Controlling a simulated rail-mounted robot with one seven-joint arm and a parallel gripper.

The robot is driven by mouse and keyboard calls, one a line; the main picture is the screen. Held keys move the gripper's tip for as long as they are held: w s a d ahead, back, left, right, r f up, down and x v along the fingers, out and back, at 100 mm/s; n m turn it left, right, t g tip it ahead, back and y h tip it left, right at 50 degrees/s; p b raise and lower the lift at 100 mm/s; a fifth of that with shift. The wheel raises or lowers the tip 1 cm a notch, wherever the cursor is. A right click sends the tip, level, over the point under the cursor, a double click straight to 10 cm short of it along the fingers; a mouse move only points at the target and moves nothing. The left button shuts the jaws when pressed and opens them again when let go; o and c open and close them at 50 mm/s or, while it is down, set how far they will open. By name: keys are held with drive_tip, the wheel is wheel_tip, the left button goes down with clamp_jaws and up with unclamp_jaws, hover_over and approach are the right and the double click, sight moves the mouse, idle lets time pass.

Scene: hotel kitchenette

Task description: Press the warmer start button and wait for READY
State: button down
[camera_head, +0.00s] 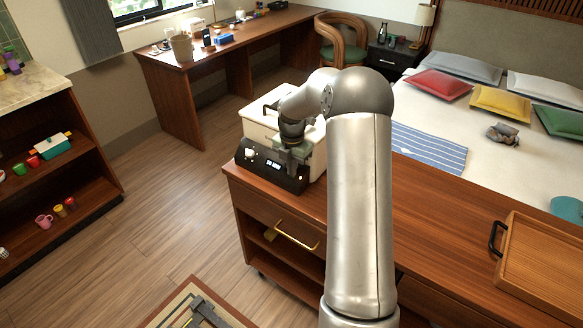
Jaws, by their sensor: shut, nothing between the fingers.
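The warmer (259,128) is a white box with a black front control panel (262,171). It stands on the left end of the wooden counter. The panel has a pale round knob (250,153) at its left and a small lit display (273,164) near its middle, whose text is too small to read surely. My gripper (291,168) is shut and empty, pointing down at the right part of the panel. My arm and gripper cover the right side of the warmer. I cannot make out the start button or tell whether the fingertips touch the panel.
A wooden tray (545,262) with a black handle lies at the counter's right end. The counter between it and my arm is clear. A gold handle (296,236) is on the front below the warmer. A bed with cushions is behind, and open shelves stand at left.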

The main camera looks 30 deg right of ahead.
wheel_tip(320, 180, up, 13)
drive_tip(key=s+a, duration=0.1)
drive_tip(key=a, duration=0.1)
drive_tip(key=shift+s+a+p, duration=0.2)
drive_tip(key=shift+a+p, duration=0.05)
drive_tip(key=shift+p, duration=0.15)
drive_tip(key=shift+f, duration=0.1)
idle(0.3)
drive_tip(key=s+a+m, duration=0.5)
drive_tip(key=s+m, duration=0.2)
drive_tip(key=s, duration=0.3)
drive_tip(key=s+a+f+m, duration=0.1)
drive_tip(key=s+a+m, duration=0.4)
drive_tip(key=s+m, duration=0.3)
drive_tip(key=s+a+m, duration=0.5)
drive_tip(key=s+m, duration=0.3)
drive_tip(key=s, duration=0.5)
drive_tip(key=shift+a+f, duration=0.15)
drive_tip(key=shift+a, duration=0.25)
idle(2.8)
